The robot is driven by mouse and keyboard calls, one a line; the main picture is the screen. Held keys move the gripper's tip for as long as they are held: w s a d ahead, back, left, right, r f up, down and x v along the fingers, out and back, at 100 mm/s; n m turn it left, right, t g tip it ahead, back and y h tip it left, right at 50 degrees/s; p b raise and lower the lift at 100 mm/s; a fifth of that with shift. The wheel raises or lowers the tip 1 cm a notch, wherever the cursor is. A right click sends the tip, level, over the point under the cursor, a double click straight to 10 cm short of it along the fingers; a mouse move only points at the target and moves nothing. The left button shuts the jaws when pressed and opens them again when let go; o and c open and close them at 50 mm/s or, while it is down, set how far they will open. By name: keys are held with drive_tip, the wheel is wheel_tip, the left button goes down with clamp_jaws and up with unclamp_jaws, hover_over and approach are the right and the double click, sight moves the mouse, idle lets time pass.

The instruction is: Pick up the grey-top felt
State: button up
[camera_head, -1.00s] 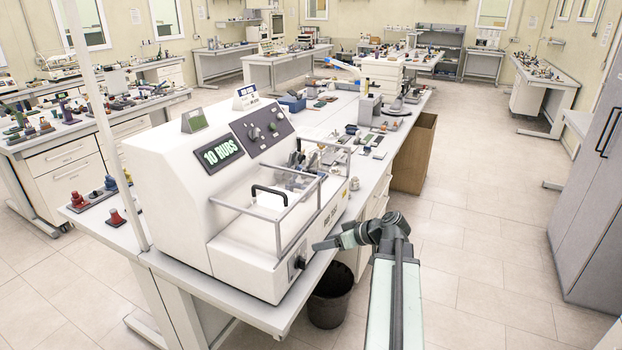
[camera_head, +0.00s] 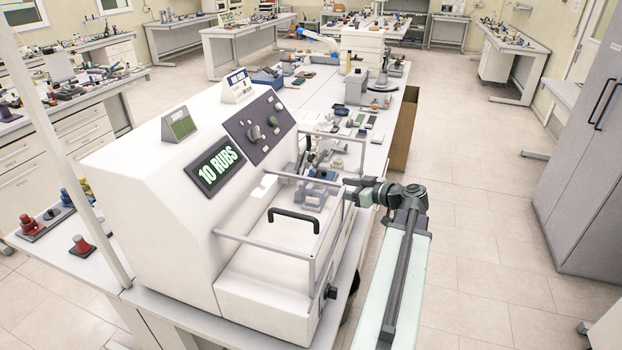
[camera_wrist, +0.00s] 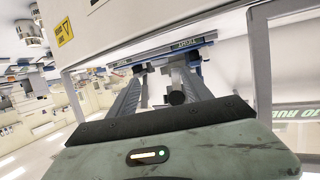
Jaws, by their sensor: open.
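The white rub machine (camera_head: 180,190) fills the left of the head view, its display reading 10 RUBS. Inside its rail frame are small metal and blue parts (camera_head: 318,188). My gripper (camera_head: 349,183) is at the right side of the rail frame, its fingertips hidden in the clutter there. In the wrist view my gripper (camera_wrist: 168,72) is open, its two fingers spread towards a blue-edged labelled part (camera_wrist: 187,44). A dark round knob (camera_wrist: 177,97) shows between the fingers. I cannot pick out a grey-top felt for certain.
Small pads (camera_head: 359,119) lie on the bench beyond. A brown bin (camera_head: 405,130) stands to the right of the bench.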

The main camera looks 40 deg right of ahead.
drive_tip(key=shift+b+x, duration=0.45)
drive_tip(key=shift+x, duration=0.85)
drive_tip(key=b+x, duration=0.1)
drive_tip(key=x, duration=0.4)
drive_tip(key=shift+a, duration=0.1)
drive_tip(key=shift+r, duration=0.1)
clamp_jaws()
